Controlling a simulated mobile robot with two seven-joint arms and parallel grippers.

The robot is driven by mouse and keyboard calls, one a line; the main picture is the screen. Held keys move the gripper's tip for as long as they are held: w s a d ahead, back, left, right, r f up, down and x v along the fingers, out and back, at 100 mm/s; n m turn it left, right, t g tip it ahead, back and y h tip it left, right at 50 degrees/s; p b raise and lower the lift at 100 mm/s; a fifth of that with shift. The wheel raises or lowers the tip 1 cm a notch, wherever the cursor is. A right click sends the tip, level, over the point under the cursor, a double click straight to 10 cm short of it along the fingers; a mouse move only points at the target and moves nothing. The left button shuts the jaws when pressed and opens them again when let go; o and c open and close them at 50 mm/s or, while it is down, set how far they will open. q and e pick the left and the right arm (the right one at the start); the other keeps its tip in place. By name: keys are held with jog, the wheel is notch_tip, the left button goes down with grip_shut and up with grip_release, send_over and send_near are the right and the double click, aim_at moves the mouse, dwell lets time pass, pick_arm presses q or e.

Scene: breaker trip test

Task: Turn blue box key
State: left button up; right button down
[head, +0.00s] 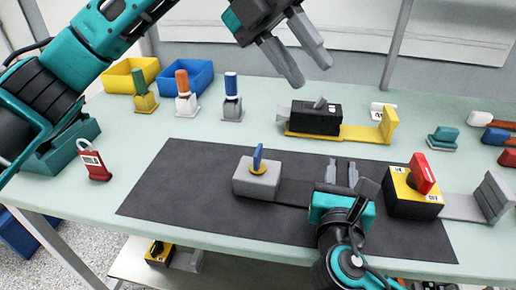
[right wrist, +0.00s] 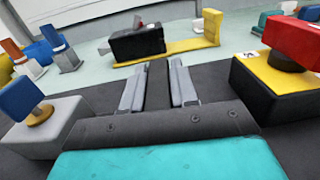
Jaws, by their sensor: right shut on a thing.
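The blue box is a grey block (head: 257,180) on the dark mat, left of my right gripper. Its blue key (head: 258,157) stands upright on a yellow disc; the key also shows in the right wrist view (right wrist: 20,98). A dark plate (head: 292,192) runs from the block toward my right gripper (head: 342,176). Its two fingers, seen in the right wrist view (right wrist: 158,88), are shut on a dark part between them, seemingly the plate's upright end, partly hidden. My left gripper (head: 297,50) is open and empty, high above the back of the table.
A yellow box with a red key (head: 422,174) stands close right of my right gripper. A black box (head: 314,118) on a yellow bracket is behind. Keyed posts, bins and a red padlock (head: 94,166) are at left. The mat's left part (head: 180,190) is clear.

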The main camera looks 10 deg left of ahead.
pick_arm(q)
notch_tip(320, 180, down, 4)
jog(key=w+a+n+t+y, duration=0.1)
jog(key=w+a+t+y, duration=0.1)
jog(key=y, duration=0.2)
jog(key=n+t+y, duration=0.1)
jog(key=t+y, duration=0.1)
jog(key=y, duration=0.2)
send_near(258, 149)
notch_tip(258, 149, down, 10)
jog(key=shift+w+d+f, duration=0.1)
jog(key=shift+f, duration=0.05)
jog(key=shift+c, duration=0.3)
grip_shut()
